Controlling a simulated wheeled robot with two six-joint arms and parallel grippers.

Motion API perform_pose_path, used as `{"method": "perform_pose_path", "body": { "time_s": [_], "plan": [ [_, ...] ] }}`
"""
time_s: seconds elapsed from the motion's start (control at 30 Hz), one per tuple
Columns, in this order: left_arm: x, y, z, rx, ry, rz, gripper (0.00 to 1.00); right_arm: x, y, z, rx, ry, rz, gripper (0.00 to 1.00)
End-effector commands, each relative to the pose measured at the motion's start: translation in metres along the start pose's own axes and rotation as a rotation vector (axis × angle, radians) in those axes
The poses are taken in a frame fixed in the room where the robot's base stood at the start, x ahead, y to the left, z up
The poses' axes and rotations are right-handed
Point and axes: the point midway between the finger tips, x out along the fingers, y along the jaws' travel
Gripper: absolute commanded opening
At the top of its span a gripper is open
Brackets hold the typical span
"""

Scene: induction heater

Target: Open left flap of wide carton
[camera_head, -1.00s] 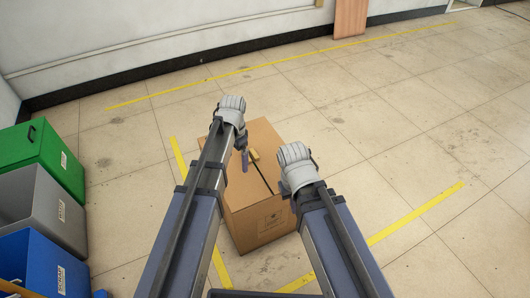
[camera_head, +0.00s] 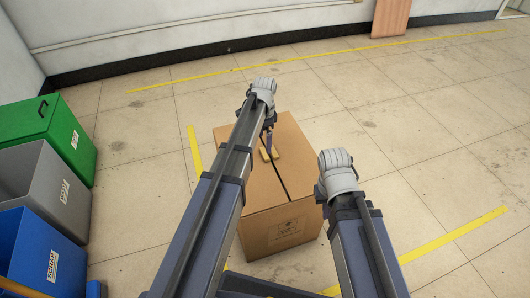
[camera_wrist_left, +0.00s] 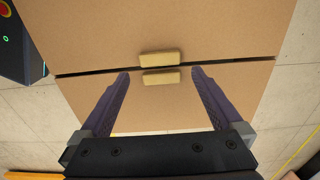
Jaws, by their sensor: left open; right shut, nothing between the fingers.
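The wide carton (camera_head: 285,222) is a brown box on the floor, its top closed along a dark seam. The left flap (camera_head: 262,190) lies flat, partly hidden by my left arm; the right flap (camera_head: 297,160) is flat too. Small yellow handles sit either side of the seam: the left handle (camera_head: 265,155) and right handle (camera_head: 276,153). My left gripper (camera_head: 268,140) is over the carton near the handles. In the left wrist view its fingers (camera_wrist_left: 161,75) are open and empty, either side of the handles. My right gripper (camera_head: 338,172) is beside the carton's right edge, its fingers hidden.
Green (camera_head: 45,118), grey (camera_head: 50,172) and blue (camera_head: 48,250) bins stand at the left. Yellow floor lines (camera_head: 455,233) run around the carton. A wooden board (camera_head: 390,18) leans on the back wall. The floor right of the carton is clear.

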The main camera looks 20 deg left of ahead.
Motion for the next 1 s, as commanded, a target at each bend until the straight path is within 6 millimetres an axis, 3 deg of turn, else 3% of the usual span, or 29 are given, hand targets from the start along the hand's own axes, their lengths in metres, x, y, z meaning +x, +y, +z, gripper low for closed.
{"method": "perform_pose_path", "body": {
  "time_s": [0.03, 0.43, 0.83, 1.0],
  "plan": [
    [0.011, 0.000, 0.000, 0.000, 0.000, 0.000, 1.00, 0.011, -0.001, -0.001, -0.001, 0.000, 0.001, 0.00],
    [0.059, 0.000, 0.000, 0.000, 0.000, 0.000, 1.00, 0.059, -0.007, -0.004, -0.010, 0.003, -0.004, 0.00],
    [0.063, 0.000, 0.000, -0.001, 0.000, 0.000, 1.00, 0.063, -0.008, -0.005, -0.012, 0.004, -0.005, 0.00],
    [0.063, 0.000, 0.000, -0.001, 0.000, 0.000, 0.82, 0.063, -0.008, -0.004, -0.012, 0.004, -0.005, 0.00]
  ]
}}
